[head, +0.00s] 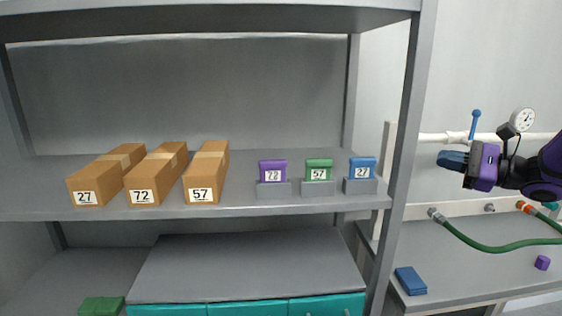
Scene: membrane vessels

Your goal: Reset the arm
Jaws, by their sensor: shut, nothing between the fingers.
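My gripper (453,161) is at the right, at the end of my purple and black arm (513,172). It points left and hangs in the air above the right-hand bench. Its blue fingers look closed together, with nothing held between them. It is apart from the shelf unit and from the things on the bench.
A grey shelf (120,213) bears cardboard boxes (153,181) and small purple, green and blue blocks (319,168) on stands. Its upright (404,150) stands left of my gripper. A pipe with a gauge (522,119), a green hose (495,246) and a blue block (410,281) are near the bench.

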